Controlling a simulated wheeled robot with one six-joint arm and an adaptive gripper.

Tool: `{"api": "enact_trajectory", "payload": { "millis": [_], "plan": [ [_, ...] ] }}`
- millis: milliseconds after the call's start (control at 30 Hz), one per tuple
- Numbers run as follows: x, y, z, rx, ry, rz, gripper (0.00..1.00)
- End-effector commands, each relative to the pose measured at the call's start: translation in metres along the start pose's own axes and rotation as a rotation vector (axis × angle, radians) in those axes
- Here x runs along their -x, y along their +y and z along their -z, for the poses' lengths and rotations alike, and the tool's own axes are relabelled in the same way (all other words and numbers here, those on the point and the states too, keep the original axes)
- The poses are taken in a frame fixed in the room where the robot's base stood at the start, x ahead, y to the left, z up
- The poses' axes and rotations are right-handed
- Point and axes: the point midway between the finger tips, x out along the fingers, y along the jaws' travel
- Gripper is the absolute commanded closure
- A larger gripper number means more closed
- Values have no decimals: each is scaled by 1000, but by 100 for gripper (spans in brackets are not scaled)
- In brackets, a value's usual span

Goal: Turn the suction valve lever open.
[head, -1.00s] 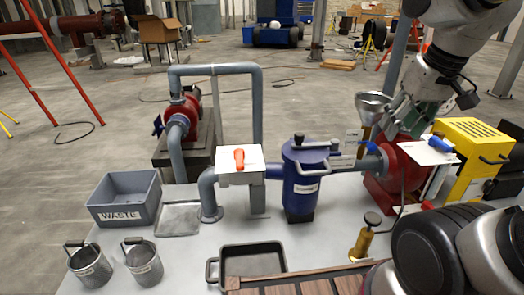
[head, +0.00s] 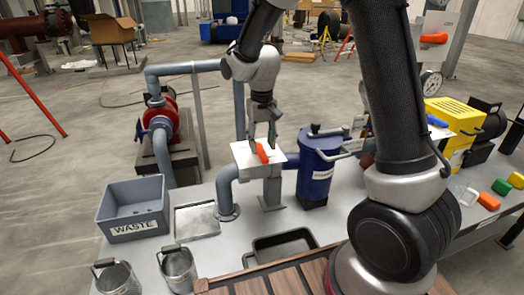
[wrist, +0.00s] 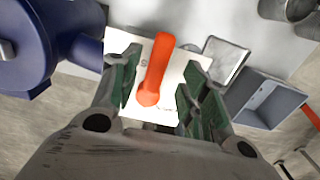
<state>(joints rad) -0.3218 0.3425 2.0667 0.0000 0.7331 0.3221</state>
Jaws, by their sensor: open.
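The orange lever (head: 262,153) lies on a white plate (head: 279,160) on top of the grey pipework, left of the blue strainer pot (head: 318,180). I take it for the suction valve lever; the plate's lettering is too small to read fully. My gripper (head: 262,138) points down over the plate, open. In the wrist view the orange lever (wrist: 157,68) runs between my two green-padded fingers (wrist: 160,78), with a gap on each side. The fingers appear not to touch it. Their exact height over the plate is hard to tell.
The blue pot (wrist: 45,40) stands close beside my gripper. A grey waste bin (head: 134,208) and two metal buckets (head: 178,268) stand to the left. A black tray (head: 284,243) is in front. A blue lever (head: 437,121) is further right. A red pump (head: 158,124) is behind.

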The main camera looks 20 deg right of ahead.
Motion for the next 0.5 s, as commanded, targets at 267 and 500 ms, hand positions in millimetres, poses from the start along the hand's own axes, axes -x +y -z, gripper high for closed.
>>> {"api": "enact_trajectory", "payload": {
  "millis": [267, 500],
  "plan": [
    [-34, 0, 0, 0, -1, 0, 55],
    [-37, 0, 0, 0, 0, 0, 55]
  ]
}}
